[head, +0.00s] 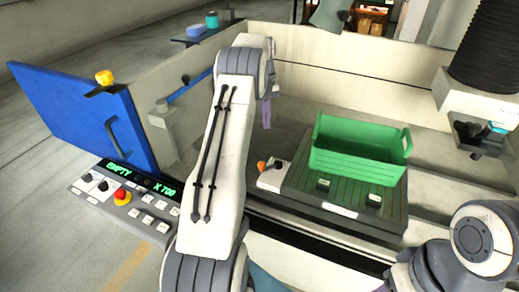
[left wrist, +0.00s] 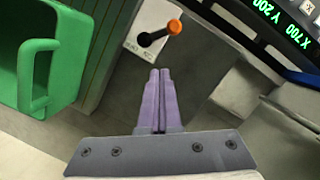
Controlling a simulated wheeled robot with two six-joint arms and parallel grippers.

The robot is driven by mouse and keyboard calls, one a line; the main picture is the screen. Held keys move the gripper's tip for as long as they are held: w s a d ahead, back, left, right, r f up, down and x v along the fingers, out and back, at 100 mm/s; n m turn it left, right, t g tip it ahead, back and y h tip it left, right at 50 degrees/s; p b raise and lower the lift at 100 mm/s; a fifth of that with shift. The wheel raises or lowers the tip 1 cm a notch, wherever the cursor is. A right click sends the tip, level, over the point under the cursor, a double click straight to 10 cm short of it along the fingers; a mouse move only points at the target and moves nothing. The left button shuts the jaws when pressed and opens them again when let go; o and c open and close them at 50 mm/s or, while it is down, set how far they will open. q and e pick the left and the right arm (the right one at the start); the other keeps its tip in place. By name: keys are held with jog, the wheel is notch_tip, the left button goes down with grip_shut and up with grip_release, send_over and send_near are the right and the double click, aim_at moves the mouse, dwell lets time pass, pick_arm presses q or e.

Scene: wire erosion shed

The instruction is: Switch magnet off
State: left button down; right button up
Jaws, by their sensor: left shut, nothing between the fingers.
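The magnet's switch is a lever with an orange knob (head: 261,166) on a small white panel (head: 272,179), at the left end of the dark slatted magnet plate (head: 300,205). In the left wrist view the black lever and orange knob (left wrist: 175,26) lie just beyond my fingertips. My left gripper (head: 267,124) has purple fingers, shut and empty, behind and above the lever in the head view. In the left wrist view the shut fingers (left wrist: 160,72) point at the panel, apart from the lever. My right arm shows at the lower right, its gripper out of view.
A green crate (head: 358,162) stands on the plate, right of the lever. A control panel (head: 128,198) with a lit display and a red button is at the left, below an open blue door (head: 75,110). A machine head (head: 478,105) hangs at the right.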

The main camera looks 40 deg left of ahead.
aim_at(270, 165)
pick_arm(q)
jog(key=shift+n, duration=0.7)
jog(key=a, duration=0.1)
jog(key=s+a+f, duration=0.1)
jog(key=a, duration=0.2)
jog(key=shift+s+a+f, duration=0.15)
jog(key=shift+a, duration=0.15)
jog(key=shift+f, duration=0.15)
jog(key=p+x, duration=0.2)
jog(key=x, duration=0.6)
jog(key=shift+s+d+f+p, duration=0.15)
jog(key=shift+d+f+p, duration=0.1)
jog(key=shift+f+p, duration=0.1)
jog(key=shift+s+d+f+p, duration=0.15)
jog(key=shift+s+d+p, duration=0.25)
jog(key=shift+d, duration=0.15)
jog(key=shift+s+d+f+p, duration=0.15)
jog(key=shift+s+d+p, duration=0.2)
jog(key=shift+d, duration=0.2)
jog(key=shift+s+d+f+p, duration=0.2)
jog(key=shift+s+d+p, duration=0.1)
jog(key=shift+s+d, duration=0.25)
jog(key=shift+w, duration=0.15)
